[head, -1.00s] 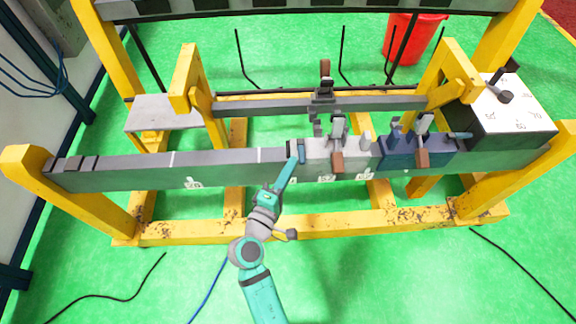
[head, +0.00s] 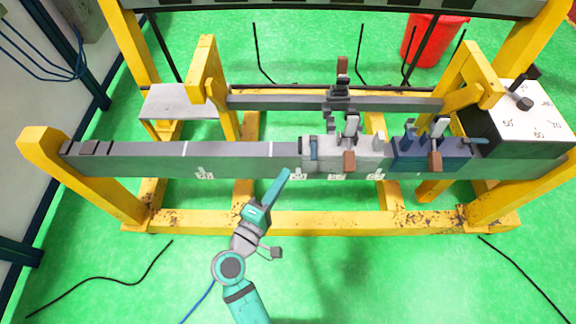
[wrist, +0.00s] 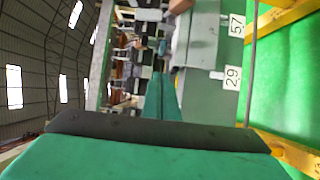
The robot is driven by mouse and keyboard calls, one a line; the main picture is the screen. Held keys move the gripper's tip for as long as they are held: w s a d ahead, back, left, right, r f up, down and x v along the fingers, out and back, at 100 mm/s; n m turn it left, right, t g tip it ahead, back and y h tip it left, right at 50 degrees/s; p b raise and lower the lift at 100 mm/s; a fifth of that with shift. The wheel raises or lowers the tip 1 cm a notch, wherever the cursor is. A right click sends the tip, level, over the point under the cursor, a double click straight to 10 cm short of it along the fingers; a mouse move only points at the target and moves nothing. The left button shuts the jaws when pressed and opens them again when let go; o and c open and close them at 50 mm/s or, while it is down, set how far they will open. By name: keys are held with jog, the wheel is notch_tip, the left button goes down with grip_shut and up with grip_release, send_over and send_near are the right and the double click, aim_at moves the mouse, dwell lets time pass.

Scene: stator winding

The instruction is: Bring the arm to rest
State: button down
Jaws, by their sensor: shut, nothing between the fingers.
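My teal arm rises from the bottom of the head view. My gripper (head: 284,174) is shut and empty, its fingers pressed together and pointing up and to the right. It is in front of the long grey beam (head: 228,160), just left of the grey clamp block (head: 362,150), and looks apart from both. In the wrist view the shut teal fingers (wrist: 161,95) point toward the beam (wrist: 203,50), where number labels show. The blue clamp block (head: 440,152) sits further right on the beam.
A yellow frame (head: 320,222) carries the beam. A dial box (head: 520,112) stands at the right end and a grey plate (head: 185,100) at the back left. A red bucket (head: 436,38) is behind. Open green floor (head: 370,275) lies in front, with some cables.

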jog(key=s, duration=0.2)
jog(key=s+a, duration=0.1)
jog(key=s, duration=0.1)
jog(key=shift+s, duration=0.25)
jog(key=s+f+m+g+y, duration=0.25)
jog(key=s+f+y, duration=0.45)
jog(key=s+f, duration=0.4)
jog(key=s+d+r+m+t, duration=0.1)
jog(key=s+d+r+m, duration=0.1)
jog(key=s+m, duration=0.3)
jog(key=s+d+r+m, duration=0.2)
jog(key=s+r+m, duration=0.2)
jog(key=s+m, duration=0.1)
jog(key=shift+s+d+t+y, duration=0.15)
jog(key=shift+s+t+y, duration=0.25)
jog(key=shift+s, duration=0.1)
